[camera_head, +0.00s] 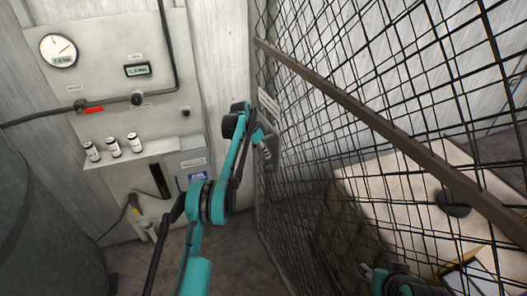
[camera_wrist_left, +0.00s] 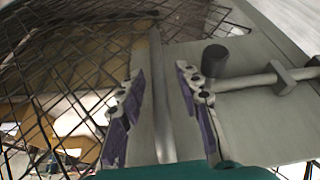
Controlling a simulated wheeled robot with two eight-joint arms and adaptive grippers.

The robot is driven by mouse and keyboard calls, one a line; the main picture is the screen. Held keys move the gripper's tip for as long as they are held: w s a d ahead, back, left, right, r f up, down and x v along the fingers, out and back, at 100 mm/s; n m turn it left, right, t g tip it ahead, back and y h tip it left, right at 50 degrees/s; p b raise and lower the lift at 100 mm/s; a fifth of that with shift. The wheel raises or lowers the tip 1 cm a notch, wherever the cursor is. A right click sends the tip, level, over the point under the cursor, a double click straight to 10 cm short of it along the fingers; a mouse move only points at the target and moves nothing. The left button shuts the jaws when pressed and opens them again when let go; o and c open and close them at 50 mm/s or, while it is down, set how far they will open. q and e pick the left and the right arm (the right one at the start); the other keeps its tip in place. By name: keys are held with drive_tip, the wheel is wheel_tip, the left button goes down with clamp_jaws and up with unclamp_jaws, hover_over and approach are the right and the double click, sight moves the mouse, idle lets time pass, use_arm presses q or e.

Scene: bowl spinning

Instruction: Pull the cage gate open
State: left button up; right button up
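The cage gate (camera_head: 350,80) is a dark wire mesh panel with a brown diagonal bar, filling the right of the head view. A pale metal latch plate (camera_head: 268,105) sits at its left edge. In the left wrist view, the plate (camera_wrist_left: 245,125) carries a black knob (camera_wrist_left: 215,60) and a round bolt (camera_wrist_left: 250,81). My left gripper (camera_head: 268,148) is at the plate. In the wrist view its fingers (camera_wrist_left: 163,112) are open, on either side of an upright metal strip (camera_wrist_left: 160,85); contact is unclear. A teal part of mine shows low behind the mesh; its fingers cannot be made out.
A wall panel with a gauge (camera_head: 58,50), pipe and small display (camera_head: 137,70) stands at the left. Several small bottles (camera_head: 113,147) stand on a shelf. A large dark tank (camera_head: 40,200) is at the far left. A pale table (camera_head: 400,190) shows through the mesh.

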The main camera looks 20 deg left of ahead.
use_arm(q)
drive_tip(key=shift+r, duration=0.1)
drive_tip(key=v, duration=1.1)
drive_tip(key=shift+a+r, duration=0.15)
drive_tip(key=shift+r, duration=0.2)
drive_tip(key=shift+s, duration=0.1)
drive_tip(key=s+d+r+n+t+y+b, duration=0.1)
drive_tip(key=s+d+n+b, duration=0.4)
drive_tip(key=s, duration=0.7)
drive_tip(key=s+d+t+y+b, duration=0.15)
drive_tip(key=s+b, duration=0.45)
drive_tip(key=s, duration=0.6)
drive_tip(key=s+d+f+n+t+b, duration=0.1)
drive_tip(key=s+f+n+b, duration=0.3)
drive_tip(key=s+f, duration=1.5)
drive_tip(key=s+d+b, duration=0.1)
drive_tip(key=s+b, duration=0.2)
drive_tip(key=shift+s+d+y+b, duration=0.15)
drive_tip(key=shift+d+y+b, duration=0.15)
drive_tip(key=shift+d+y, duration=0.05)
